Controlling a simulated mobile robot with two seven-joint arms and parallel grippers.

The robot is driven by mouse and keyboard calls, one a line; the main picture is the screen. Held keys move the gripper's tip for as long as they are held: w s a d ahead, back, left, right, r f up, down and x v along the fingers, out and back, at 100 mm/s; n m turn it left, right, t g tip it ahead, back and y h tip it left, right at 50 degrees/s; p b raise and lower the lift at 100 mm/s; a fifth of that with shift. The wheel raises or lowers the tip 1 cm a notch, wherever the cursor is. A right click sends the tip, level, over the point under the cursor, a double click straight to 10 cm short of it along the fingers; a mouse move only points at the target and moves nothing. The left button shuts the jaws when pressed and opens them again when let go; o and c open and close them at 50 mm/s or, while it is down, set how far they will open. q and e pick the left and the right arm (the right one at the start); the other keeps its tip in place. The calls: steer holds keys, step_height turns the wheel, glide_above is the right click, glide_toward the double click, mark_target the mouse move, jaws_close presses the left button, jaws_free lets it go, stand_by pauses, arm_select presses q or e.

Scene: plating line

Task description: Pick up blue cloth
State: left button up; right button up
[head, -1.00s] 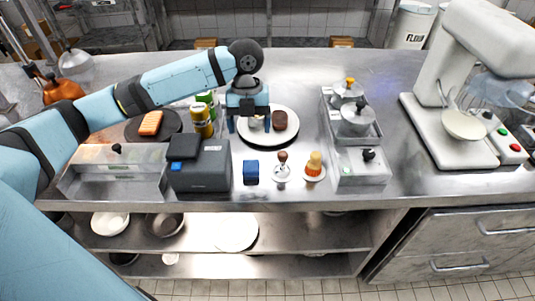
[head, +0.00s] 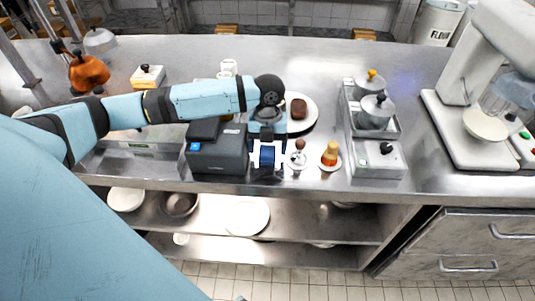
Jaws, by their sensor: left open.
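The blue cloth (head: 267,158), a small dark blue block-like bundle, is on the steel counter near its front edge, to the right of the black printer. My left gripper (head: 267,163) is directly over it, pointing down, with its pale fingers on the left and right sides of the cloth. The gripper is open. Whether the fingers touch the cloth cannot be told. The gripper hides part of the cloth. My right gripper does not show.
A black printer (head: 217,151) stands close on the left. A wood-handled tamper (head: 298,156) and an orange-topped item (head: 330,155) stand on the right. A white plate (head: 309,117) lies behind. The counter's front edge is close.

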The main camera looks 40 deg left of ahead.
mark_target(267, 152)
arm_select(q)
step_height(267, 152, down, 2)
steer(key=shift+s+f, duration=0.15)
steer(key=c, duration=1)
step_height(267, 152, up, 20)
steer(key=shift+p, duration=0.3)
